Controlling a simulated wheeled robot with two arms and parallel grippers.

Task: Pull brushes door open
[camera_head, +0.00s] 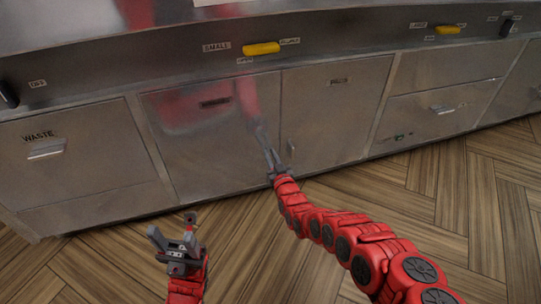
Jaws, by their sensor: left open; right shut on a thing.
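The left cabinet door (195,150) of the middle pair carries a small dark label too blurred to read. The right door (345,115) has another label I cannot read clearly, so I cannot tell for certain which is the brushes door. Both doors look closed. My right gripper (268,157) is shut at the right edge of the left door, apparently on that door's handle, which the fingers mostly hide. The right door's small handle (290,147) shows just right of the fingers. My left gripper (173,228) is open and empty above the floor, in front of the left door.
A waste drawer (75,160) with a bar handle is at the left. Drawers (435,115) with a handle are at the right. Yellow handles (261,48) stick out from the panel above. The wooden floor (480,200) in front of the cabinets is clear.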

